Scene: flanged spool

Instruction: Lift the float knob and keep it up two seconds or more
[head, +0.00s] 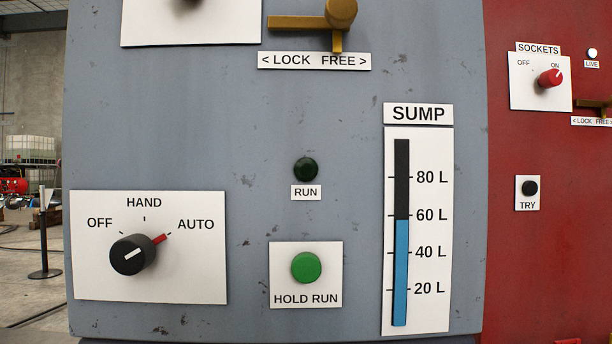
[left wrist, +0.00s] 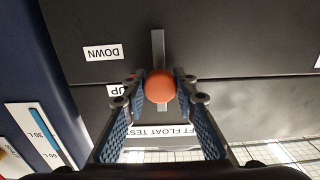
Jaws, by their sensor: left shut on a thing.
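The float knob is an orange ball (left wrist: 160,86) in the left wrist view, in front of a grey vertical slot (left wrist: 158,50) on a dark panel. That view is upside down. The knob appears level with the UP label (left wrist: 115,90), and the DOWN label (left wrist: 103,53) lies higher in the picture. My left gripper (left wrist: 160,91) is shut on the knob, a blue-padded finger on each side. The knob's stem is hidden behind it. The LIFT FLOAT TEST label is partly covered by a finger. The head view shows neither gripper nor knob.
The head view shows a grey cabinet with a SUMP gauge (head: 401,270) filled to just under 60 L, a dark RUN lamp (head: 306,169), a green HOLD RUN button (head: 306,268) and a selector (head: 133,255) pointing to AUTO. A red cabinet (head: 550,260) stands to the right.

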